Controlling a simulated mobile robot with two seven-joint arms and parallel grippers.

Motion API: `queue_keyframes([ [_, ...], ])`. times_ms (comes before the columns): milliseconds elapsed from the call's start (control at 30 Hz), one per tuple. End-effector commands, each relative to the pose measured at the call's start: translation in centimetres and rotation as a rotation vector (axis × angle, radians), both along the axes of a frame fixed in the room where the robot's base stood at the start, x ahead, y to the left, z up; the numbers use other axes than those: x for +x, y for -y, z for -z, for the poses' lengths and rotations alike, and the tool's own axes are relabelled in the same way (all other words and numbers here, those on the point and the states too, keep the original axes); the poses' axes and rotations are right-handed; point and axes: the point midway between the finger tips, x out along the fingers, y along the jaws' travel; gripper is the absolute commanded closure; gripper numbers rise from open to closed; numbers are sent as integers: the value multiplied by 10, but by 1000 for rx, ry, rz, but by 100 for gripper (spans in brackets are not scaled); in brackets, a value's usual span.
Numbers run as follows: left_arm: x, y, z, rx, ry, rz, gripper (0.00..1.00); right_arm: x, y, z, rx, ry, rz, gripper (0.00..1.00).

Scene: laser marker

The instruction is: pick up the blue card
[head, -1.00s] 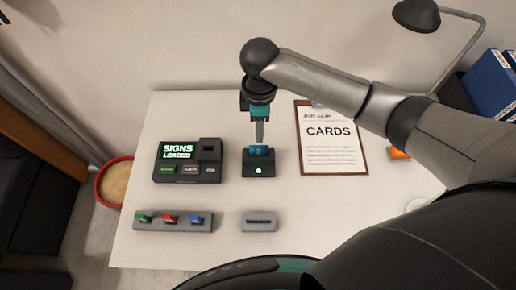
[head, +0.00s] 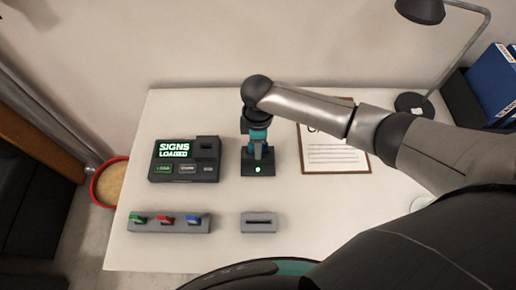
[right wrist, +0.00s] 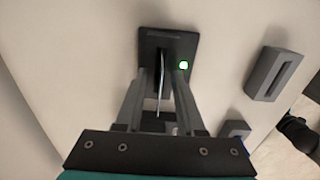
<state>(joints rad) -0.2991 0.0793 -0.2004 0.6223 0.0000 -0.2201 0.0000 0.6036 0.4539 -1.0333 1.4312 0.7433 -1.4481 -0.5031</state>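My right gripper (head: 259,152) points down over the small black reader (head: 257,169), which has a lit green light. In the right wrist view, the gripper's fingers (right wrist: 160,82) are open, one on each side of a thin card (right wrist: 161,92) seen edge-on, standing in the slot of the reader (right wrist: 170,42). Small gaps show between card and fingers. The card's colour is hard to tell now, and the gripper hides it in the head view. A blue piece (head: 193,219) also stands in the grey rack (head: 150,227). My left gripper is not in view.
A console (head: 184,172) reading "SIGNS LOADED" stands left of the reader. Green (head: 136,218) and red (head: 164,219) pieces share the rack. A slotted grey block (head: 260,227) lies in front. A clipboard (head: 337,158) lies right, partly behind my arm.

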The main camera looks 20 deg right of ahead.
Motion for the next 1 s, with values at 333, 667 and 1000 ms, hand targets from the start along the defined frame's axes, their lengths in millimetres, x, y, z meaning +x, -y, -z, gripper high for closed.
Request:
queue_keyframes([
  [333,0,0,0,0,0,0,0,0,0,-1,0,0,0,96],
  [667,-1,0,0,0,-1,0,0,0,0,-1,0,0,1,100],
  [1000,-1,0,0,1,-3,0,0,0,0,-1,0,0,1,100],
])
